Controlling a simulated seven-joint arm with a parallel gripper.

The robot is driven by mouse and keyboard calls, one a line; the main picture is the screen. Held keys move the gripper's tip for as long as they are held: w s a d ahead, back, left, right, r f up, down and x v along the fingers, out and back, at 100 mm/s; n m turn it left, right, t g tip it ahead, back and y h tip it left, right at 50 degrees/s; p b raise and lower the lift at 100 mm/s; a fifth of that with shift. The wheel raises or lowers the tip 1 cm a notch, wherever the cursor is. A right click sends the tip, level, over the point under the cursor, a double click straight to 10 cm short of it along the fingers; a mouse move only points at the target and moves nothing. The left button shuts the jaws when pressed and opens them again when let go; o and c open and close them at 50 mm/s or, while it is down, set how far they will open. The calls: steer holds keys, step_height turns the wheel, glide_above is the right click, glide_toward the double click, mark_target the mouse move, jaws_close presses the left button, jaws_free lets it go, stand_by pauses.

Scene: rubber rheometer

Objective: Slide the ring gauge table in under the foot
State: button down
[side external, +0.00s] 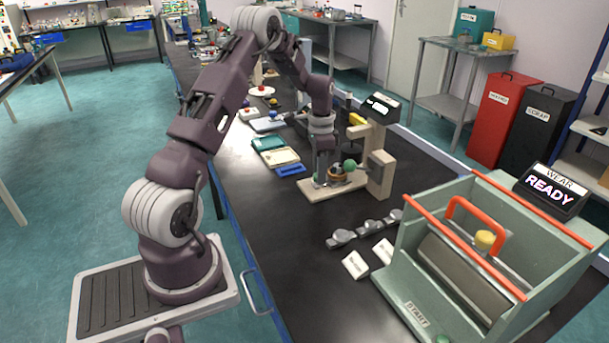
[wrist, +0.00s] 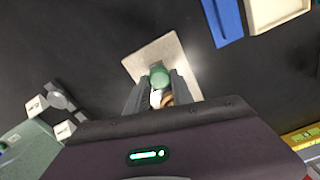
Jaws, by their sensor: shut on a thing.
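A beige gauge stand has a flat base (side external: 312,192) and an upright post (side external: 380,178) at its right end. The ring gauge table (side external: 337,174), brownish-orange and round, is low over the base, partly hidden by my fingers. Its brown edge also shows in the wrist view (wrist: 168,100). My gripper (side external: 320,176) points down at the left part of the base and is shut on a green knob (wrist: 158,76) between its fingertips. Another green ball (side external: 349,164) shows right of my fingers. The foot cannot be clearly made out.
A dark display box (side external: 381,107) tops the stand. Blue (side external: 291,170) and cream (side external: 279,157) trays lie behind the base. Grey metal pieces (side external: 365,229) and white labels (side external: 355,264) lie in front. A green wear machine (side external: 490,255) fills the right. Black bench left of the base is clear.

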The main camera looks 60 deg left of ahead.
steer(key=shift+w, duration=0.5)
steer(key=c, duration=1.1)
jaws_free()
steer(key=shift+s, duration=0.1)
step_height(320, 180, up, 7)
steer(key=shift+r, duration=0.1)
